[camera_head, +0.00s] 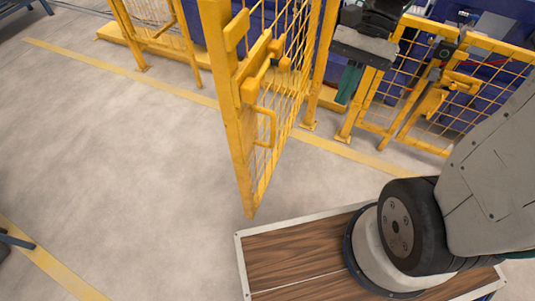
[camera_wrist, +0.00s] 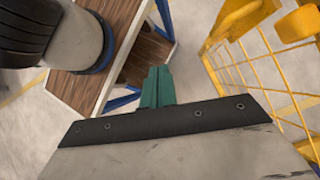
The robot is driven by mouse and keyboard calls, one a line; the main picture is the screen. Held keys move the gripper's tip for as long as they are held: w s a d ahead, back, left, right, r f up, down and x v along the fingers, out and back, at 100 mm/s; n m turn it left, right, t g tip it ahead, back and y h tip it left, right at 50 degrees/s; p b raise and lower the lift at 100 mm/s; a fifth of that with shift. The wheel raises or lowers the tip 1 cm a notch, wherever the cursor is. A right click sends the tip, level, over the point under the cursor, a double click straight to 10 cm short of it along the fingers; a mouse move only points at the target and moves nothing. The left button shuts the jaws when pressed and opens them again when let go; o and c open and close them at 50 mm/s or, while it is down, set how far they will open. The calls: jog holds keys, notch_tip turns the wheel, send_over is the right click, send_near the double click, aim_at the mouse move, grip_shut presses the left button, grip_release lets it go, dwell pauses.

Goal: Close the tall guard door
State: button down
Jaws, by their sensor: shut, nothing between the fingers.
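The tall yellow guard door (camera_head: 237,140) stands open, swung out from the fence line toward me, its free edge nearest in the head view. It carries a yellow latch block and a loop handle (camera_head: 271,126) near that edge. My gripper (camera_head: 347,85) is at the upper right of the head view, to the right of the door, with its green fingers pointing down. It is shut and empty. In the wrist view the green fingers (camera_wrist: 157,85) are together, and yellow door mesh and frame (camera_wrist: 238,20) show at right, apart from them.
Yellow mesh fence panels (camera_head: 480,52) stand behind on the right, and another fence section (camera_head: 150,28) stands at upper left. A yellow floor line (camera_head: 120,72) runs along the fence. The grey floor left of the door is clear. My wood-topped base is below right.

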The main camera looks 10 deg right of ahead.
jog(key=w+f+m+g+y, duration=0.2)
jog(key=w+f+m+y, duration=0.4)
jog(key=f+m, duration=0.5)
jog(key=m+t+y, duration=0.4)
jog(key=m+y, duration=0.3)
jog(key=m, duration=0.5)
send_near(255, 159)
jog(key=s+a, duration=0.3)
jog(key=shift+w+a+f, duration=0.15)
jog(key=shift+w+a, duration=0.95)
jog(key=shift+a, duration=0.3)
